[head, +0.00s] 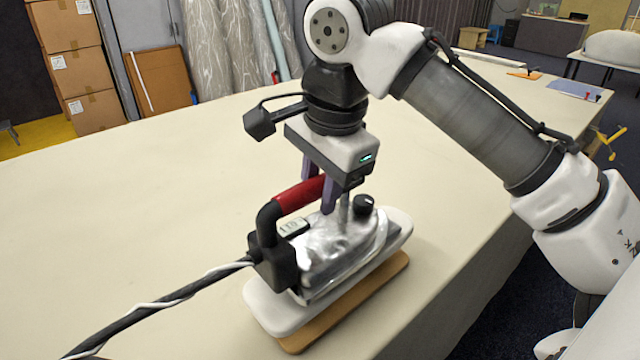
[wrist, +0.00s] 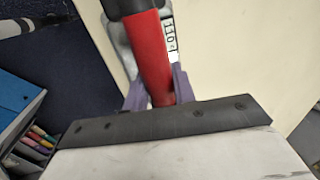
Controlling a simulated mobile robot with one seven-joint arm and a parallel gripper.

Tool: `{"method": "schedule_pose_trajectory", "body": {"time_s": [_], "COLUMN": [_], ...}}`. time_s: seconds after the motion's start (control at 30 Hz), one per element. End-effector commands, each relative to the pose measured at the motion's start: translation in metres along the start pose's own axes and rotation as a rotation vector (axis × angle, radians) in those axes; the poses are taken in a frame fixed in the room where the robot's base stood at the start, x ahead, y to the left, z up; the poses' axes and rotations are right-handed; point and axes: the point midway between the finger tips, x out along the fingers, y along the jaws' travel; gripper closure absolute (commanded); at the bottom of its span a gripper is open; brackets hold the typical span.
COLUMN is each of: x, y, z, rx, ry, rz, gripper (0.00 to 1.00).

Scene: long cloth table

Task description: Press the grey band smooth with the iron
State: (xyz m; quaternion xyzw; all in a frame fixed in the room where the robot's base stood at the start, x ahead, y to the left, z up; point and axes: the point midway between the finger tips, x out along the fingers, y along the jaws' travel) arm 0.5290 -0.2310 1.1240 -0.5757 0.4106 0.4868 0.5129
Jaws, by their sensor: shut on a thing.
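The iron (head: 335,240) has a silver body, a red handle and a black knob. It sits over a white padded board (head: 265,305) that lies above a brown wooden base (head: 345,308). My gripper (head: 318,194) is shut on the red handle from above, with its purple fingers on either side. In the wrist view the red handle (wrist: 152,60) runs between the fingers (wrist: 157,92). I cannot make out the grey band in either view; the iron covers much of the board. Whether the soleplate touches the board is hard to tell.
A black cord (head: 165,300) wrapped with a white wire trails from the iron to the lower left. A blue box (wrist: 18,108) and several markers (wrist: 38,140) show in the wrist view.

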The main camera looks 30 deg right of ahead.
Motion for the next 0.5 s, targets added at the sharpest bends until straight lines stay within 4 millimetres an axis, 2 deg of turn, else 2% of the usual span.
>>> {"method": "schedule_pose_trajectory", "body": {"time_s": [0.5], "x": [0.0070], "y": [0.0012], "z": [0.0001], "rx": [0.000], "ry": [0.001], "rz": [-0.003], "gripper": [1.00]}}
